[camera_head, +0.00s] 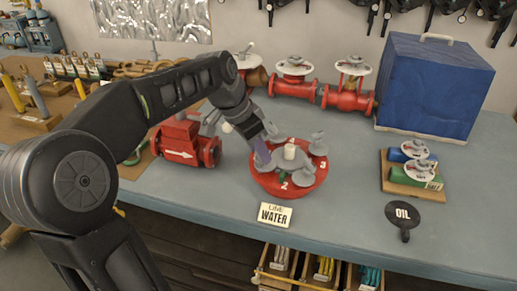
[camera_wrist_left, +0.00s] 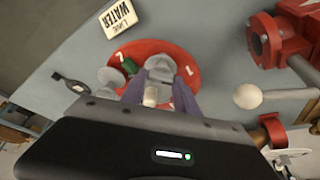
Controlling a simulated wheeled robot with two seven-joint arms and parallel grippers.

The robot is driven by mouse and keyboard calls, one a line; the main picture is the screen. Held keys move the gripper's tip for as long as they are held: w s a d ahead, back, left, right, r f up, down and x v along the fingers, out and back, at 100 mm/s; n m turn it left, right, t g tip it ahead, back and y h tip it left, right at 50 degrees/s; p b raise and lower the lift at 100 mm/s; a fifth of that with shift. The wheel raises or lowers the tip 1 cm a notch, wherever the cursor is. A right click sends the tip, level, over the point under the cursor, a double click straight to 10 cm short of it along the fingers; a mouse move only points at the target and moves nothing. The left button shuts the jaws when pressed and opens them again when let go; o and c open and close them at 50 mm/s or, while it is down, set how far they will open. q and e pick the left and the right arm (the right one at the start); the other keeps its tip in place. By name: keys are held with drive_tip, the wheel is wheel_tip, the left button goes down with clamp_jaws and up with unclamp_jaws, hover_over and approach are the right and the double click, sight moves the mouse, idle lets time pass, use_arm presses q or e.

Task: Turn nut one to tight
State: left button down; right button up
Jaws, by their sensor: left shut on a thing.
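A red round flange (camera_head: 262,186) lies on the bench, with grey winged nuts around a pale centre post (camera_head: 290,152). White numbers 2 and 3 show in the head view. The wrist view shows the flange (camera_wrist_left: 181,54) with numbers 1 and 2. My left gripper (camera_head: 263,158) reaches down over the flange's left side. Its purple fingers (camera_wrist_left: 162,93) are shut on a grey nut (camera_wrist_left: 160,66) beside number 1. In the head view my gripper mostly hides this nut. My right gripper is not in view.
A red valve body (camera_head: 180,145) is close left of my gripper. Red valves (camera_head: 293,92) line the back. A blue case (camera_head: 432,90) and an "OIL" tag (camera_head: 402,214) are at right.

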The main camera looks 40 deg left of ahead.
use_arm(q)
drive_tip(key=c, duration=0.9)
unclamp_jaws()
drive_tip(key=shift+b+v, duration=0.35)
drive_tip(key=shift+v, duration=3.6)
